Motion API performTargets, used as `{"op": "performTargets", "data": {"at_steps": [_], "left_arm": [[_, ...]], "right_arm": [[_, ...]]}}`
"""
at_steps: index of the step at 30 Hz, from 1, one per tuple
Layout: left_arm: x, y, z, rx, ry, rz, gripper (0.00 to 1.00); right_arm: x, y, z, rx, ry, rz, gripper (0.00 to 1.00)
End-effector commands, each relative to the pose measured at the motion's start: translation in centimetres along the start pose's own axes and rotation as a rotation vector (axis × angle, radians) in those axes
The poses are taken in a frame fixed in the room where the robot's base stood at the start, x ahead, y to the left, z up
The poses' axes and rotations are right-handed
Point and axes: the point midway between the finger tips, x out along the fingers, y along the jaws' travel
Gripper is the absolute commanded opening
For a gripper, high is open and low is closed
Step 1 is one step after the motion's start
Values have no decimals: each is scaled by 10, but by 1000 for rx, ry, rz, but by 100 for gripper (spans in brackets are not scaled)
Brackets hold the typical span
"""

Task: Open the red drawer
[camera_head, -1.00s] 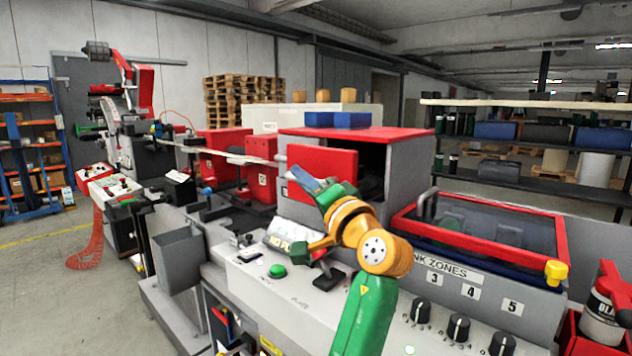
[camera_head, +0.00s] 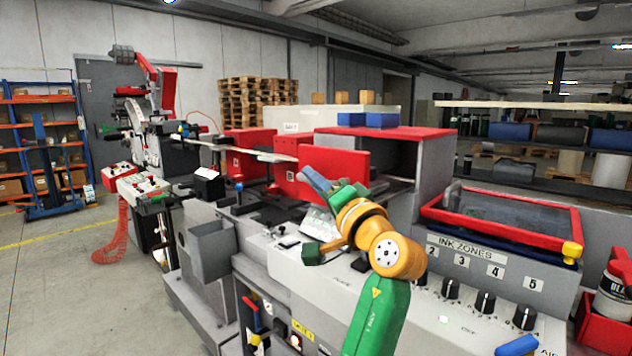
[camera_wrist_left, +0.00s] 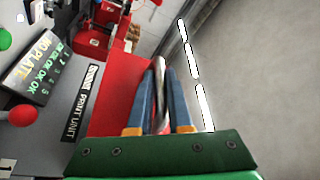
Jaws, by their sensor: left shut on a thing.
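The red drawer shows as an upright red front panel (camera_head: 340,168) in the head view, standing out from a grey housing with a red top (camera_head: 385,132). A dark gap opens between panel and housing. My left gripper (camera_head: 312,178) is at the panel's lower left; its blue fingers partly cover it. In the left wrist view, the red panel (camera_wrist_left: 112,108) lies beside the fingers, and a grey metal handle (camera_wrist_left: 160,85) stands between them. The left gripper (camera_wrist_left: 162,75) is shut on this handle. My right gripper is not in view.
Below the drawer is a grey console with a NO PLATE display (camera_wrist_left: 38,65) and black knobs (camera_head: 484,301). A red-framed ink tray (camera_head: 500,215) stands at the right. Red machine units (camera_head: 250,143) stand to the left. Open floor (camera_head: 45,280) lies at far left.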

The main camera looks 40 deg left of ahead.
Motion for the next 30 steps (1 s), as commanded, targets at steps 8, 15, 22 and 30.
{"op": "performTargets", "data": {"at_steps": [8, 15, 22, 30], "left_arm": [[0, -1, 0, 0, 1, -2, 47], [-4, 1, 0, -1, 1, -1, 47], [-51, 4, 3, -4, 3, 0, 47], [-70, -1, 1, -1, -1, -2, 47]], "right_arm": [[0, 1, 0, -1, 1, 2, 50], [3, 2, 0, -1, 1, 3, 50], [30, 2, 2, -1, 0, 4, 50], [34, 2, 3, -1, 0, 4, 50]]}}
